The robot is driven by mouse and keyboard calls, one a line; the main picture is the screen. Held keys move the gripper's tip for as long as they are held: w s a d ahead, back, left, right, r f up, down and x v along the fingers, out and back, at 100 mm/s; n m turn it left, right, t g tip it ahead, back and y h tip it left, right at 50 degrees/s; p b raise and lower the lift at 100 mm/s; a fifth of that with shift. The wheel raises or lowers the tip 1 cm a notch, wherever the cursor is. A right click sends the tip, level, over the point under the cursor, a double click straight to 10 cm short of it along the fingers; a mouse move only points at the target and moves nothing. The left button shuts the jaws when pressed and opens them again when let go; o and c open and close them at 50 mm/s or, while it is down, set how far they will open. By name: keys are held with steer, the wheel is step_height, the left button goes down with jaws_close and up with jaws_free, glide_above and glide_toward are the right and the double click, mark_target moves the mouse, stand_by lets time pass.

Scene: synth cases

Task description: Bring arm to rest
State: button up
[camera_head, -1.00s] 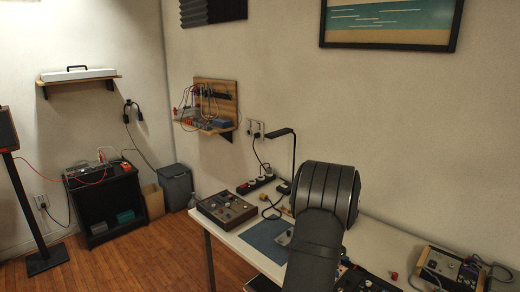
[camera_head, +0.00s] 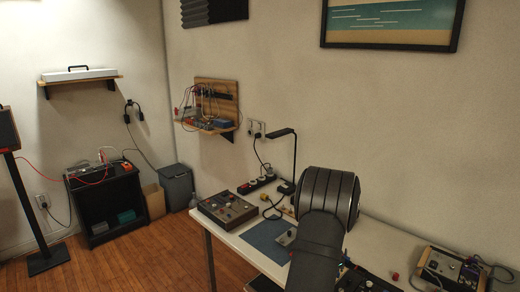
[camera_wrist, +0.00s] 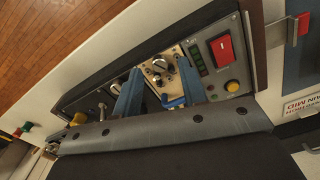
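My arm stands over the white desk (camera_head: 232,243) in the head view, and it hides my gripper there. In the wrist view my gripper (camera_wrist: 158,95) shows two blue fingers held apart, with nothing clearly held between them. Behind the fingers lies a dark case (camera_wrist: 90,93) with a wooden side. A beige panel with knobs (camera_wrist: 158,72) sits in it, seen between the fingers. A red switch (camera_wrist: 222,50) and a yellow button (camera_wrist: 232,86) are to the right. Whether the fingers touch the panel cannot be told.
On the desk are a brown synth case (camera_head: 228,208), a blue mat (camera_head: 262,238), a power strip (camera_head: 256,184) and a desk lamp (camera_head: 295,160). A grey case with cables (camera_head: 450,268) is at the right end. Another dark case (camera_head: 365,280) lies beside my arm.

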step_height(320, 180, up, 16)
steer(key=r, duration=0.1)
step_height(320, 180, down, 18)
steer(key=shift+f, duration=0.1)
steer(key=shift+f+n, duration=0.1)
steer(key=shift+n, duration=0.2)
steer(key=n, duration=0.3)
steer(key=shift+n, duration=0.4)
steer(key=n, duration=0.8)
steer(key=shift+n, duration=0.3)
steer(key=n, duration=0.4)
stand_by(1.9)
